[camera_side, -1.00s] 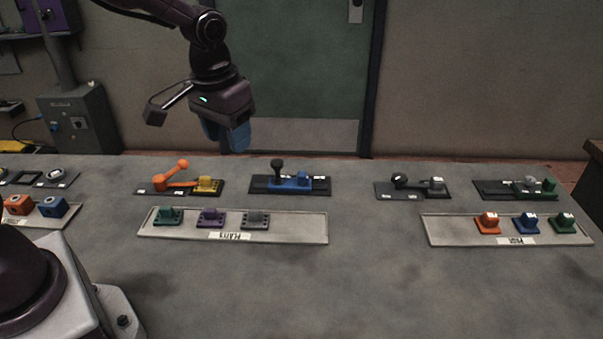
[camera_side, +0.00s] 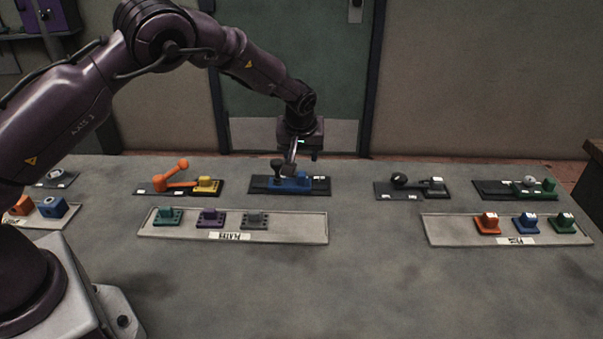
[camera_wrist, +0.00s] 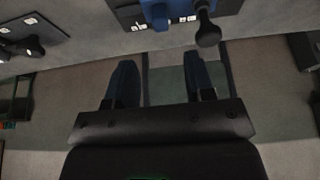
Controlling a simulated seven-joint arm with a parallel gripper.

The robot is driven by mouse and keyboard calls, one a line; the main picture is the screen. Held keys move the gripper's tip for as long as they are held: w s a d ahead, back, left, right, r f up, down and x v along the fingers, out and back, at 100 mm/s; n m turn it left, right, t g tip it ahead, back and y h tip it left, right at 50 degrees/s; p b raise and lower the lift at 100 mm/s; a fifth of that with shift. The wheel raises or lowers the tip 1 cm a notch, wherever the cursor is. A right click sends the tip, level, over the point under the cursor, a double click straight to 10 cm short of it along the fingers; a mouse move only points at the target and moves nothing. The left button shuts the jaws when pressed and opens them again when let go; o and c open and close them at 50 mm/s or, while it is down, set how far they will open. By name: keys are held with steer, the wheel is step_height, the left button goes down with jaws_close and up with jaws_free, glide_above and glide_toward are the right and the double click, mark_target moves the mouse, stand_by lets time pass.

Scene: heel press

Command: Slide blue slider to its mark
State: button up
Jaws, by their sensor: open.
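The blue slider (camera_side: 290,183) sits on its black base (camera_side: 322,187) at the middle back of the table in the side view. A dark round-topped lever (camera_side: 277,166) stands at the left of the same base. My gripper (camera_side: 303,155) hangs just above and behind the slider. In the wrist view its two blue fingers (camera_wrist: 159,60) are spread apart with nothing between them. The slider (camera_wrist: 155,12) is partly cut off at the top of that view, beyond the fingertips. Small white labels (camera_wrist: 188,19) lie along the base; which one is the mark cannot be told.
A fixture with an orange lever and yellow block (camera_side: 205,185) is to the left; a dark-knob fixture (camera_side: 411,190) and a green-block fixture (camera_side: 515,190) are to the right. Two trays of colored parts, the left (camera_side: 290,229) and the right (camera_side: 455,232), lie nearer. The front table is clear.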

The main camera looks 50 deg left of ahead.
mark_target(301, 174)
steer(key=x, duration=0.9)
steer(key=shift+a+f, duration=0.1)
steer(key=shift+f, duration=0.1)
jaws_close()
